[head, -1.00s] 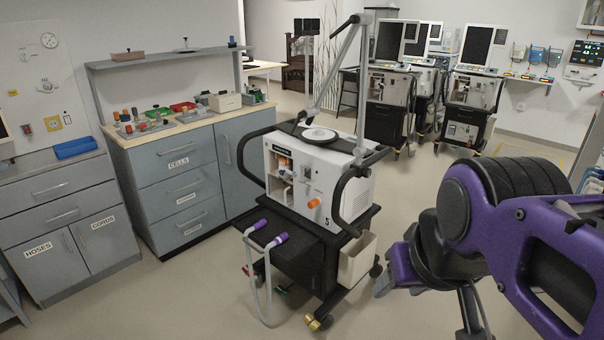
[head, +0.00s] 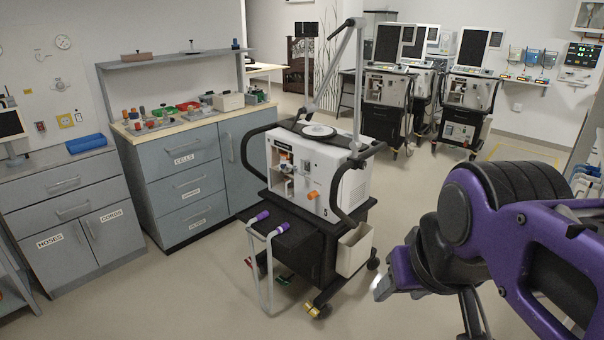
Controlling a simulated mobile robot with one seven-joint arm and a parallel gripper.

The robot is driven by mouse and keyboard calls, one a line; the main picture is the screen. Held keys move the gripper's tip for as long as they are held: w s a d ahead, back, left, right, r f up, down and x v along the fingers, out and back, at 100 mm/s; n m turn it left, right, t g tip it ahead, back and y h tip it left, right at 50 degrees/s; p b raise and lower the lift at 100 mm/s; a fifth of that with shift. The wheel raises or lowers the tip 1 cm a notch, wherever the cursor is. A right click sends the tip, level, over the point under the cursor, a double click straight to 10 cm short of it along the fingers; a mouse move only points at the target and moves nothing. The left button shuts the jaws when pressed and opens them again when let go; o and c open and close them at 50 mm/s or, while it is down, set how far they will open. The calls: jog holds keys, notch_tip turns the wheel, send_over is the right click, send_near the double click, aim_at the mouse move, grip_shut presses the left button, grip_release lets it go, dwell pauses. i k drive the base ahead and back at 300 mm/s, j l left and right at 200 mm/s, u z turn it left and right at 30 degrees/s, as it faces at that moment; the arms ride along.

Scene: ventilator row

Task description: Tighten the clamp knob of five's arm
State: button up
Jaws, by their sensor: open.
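Ventilator five (head: 345,187), a white unit marked 5, stands on a black wheeled cart left of my gripper. Its jointed grey arm (head: 333,68) rises from beside the top and bends at an upper joint (head: 356,22). I cannot make out a clamp knob on the arm for certain. An orange knob (head: 313,195) sits on the front panel. My purple gripper (head: 385,284) hangs at the right, well apart from the unit. It is open, with no object visible in it; its fingers are partly hidden and small.
Purple-ended grey tubes (head: 264,265) hang in front of the cart, and a beige bin (head: 355,250) is on its right side. A drawer cabinet (head: 185,185) with small parts stands at left. Other ventilators (head: 470,95) stand at the back. Floor (head: 420,180) between them is clear.

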aim_at(362, 164)
jog(key=i+j+z, duration=0.3)
jog(key=i+j, duration=0.2)
jog(key=i, duration=0.2)
jog(key=i+j+z, duration=0.25)
jog(key=i+j, duration=0.4)
